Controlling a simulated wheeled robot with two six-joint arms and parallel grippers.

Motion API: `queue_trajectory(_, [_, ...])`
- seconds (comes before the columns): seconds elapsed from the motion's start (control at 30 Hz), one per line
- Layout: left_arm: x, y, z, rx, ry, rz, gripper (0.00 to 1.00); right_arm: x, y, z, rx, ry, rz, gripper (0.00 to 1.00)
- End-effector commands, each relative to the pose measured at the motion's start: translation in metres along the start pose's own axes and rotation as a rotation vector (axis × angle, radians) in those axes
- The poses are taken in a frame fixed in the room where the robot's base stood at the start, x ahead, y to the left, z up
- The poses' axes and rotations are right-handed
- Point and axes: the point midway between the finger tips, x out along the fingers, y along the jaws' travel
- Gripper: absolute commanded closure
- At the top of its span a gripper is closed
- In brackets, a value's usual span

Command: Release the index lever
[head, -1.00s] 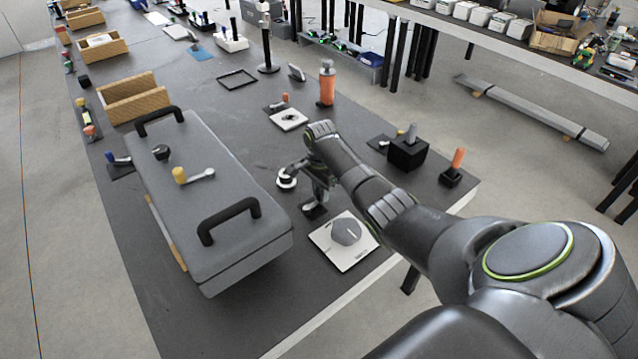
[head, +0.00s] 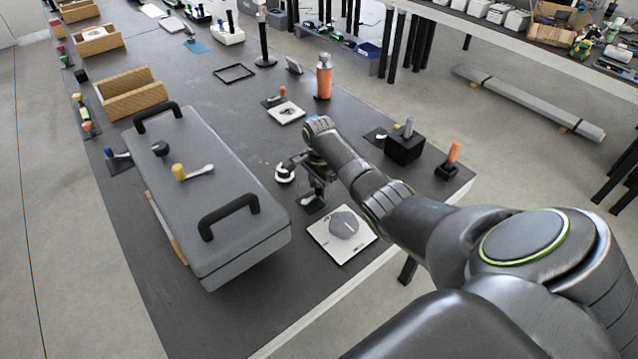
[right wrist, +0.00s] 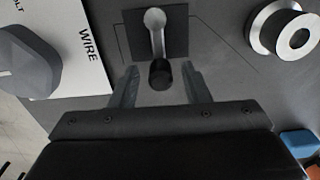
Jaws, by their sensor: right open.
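A small lever with a metal arm and a black knob (right wrist: 160,74) sits on a dark square plate (right wrist: 178,48) in the right wrist view. No label shows on it, but it is the lever at my right gripper. My right gripper (right wrist: 160,82) is open, with one finger on each side of the black knob and a visible gap to each. In the head view the lever's plate (head: 313,205) is partly hidden under my right gripper (head: 318,192). My left gripper is out of view.
A round white-and-metal spool (head: 284,174) stands close beside the lever. A white card (head: 325,240) with a grey knob (head: 343,225) lies in front. A large grey case (head: 215,225) with black handles is left. A black box (head: 404,149) with a lever stands right.

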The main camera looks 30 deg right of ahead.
Motion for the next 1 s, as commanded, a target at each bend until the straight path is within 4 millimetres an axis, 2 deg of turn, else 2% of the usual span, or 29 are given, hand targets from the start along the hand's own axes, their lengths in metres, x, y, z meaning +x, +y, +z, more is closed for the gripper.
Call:
queue_trajectory(0.13, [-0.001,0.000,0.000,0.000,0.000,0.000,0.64,-0.007,0.000,0.000,0.000,0.001,-0.002,0.57])
queue_trajectory(0.27, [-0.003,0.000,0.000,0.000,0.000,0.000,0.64,-0.026,-0.001,-0.001,0.000,0.002,-0.003,0.57])
queue_trajectory(0.7, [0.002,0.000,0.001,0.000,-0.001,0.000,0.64,-0.128,-0.001,-0.001,-0.001,0.002,-0.006,0.57])
queue_trajectory(0.87, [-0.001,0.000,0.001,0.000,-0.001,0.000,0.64,-0.158,-0.001,-0.001,0.001,0.001,-0.003,0.57])
queue_trajectory(1.0, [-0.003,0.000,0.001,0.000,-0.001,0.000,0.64,-0.171,0.000,0.000,0.000,0.000,-0.001,0.57])
